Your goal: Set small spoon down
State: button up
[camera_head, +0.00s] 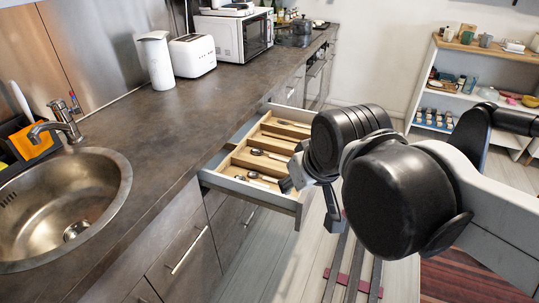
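An open drawer (222,184) with a wooden divider insert (244,160) sticks out from the counter front. Small metal utensils lie in its compartments: one with a dark round end (257,152) in a middle compartment, and spoon-like ones (253,175) in the nearest compartment. I cannot tell which of these is the small spoon. My gripper (287,185) is at the drawer's right front side, low over the nearest compartment. My arm's black joints hide most of it, so its fingers and anything between them cannot be made out.
The counter (160,135) holds a sink (65,200), a faucet (62,122), a white kettle (157,60), a toaster (193,55) and a microwave (235,37). A shelf unit (465,75) stands at the back right. Floor is free beyond the drawer.

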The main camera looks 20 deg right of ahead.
jog(key=shift+s+f+m+t, duration=0.2)
jog(key=shift+s+f, duration=0.1)
jog(key=shift+s, duration=0.3)
jog(key=shift+s+f+m+t, duration=0.2)
jog(key=shift+s+f, duration=0.1)
jog(key=shift+s, duration=0.25)
jog(key=shift+r+p, duration=0.55)
jog(key=shift+r, duration=0.05)
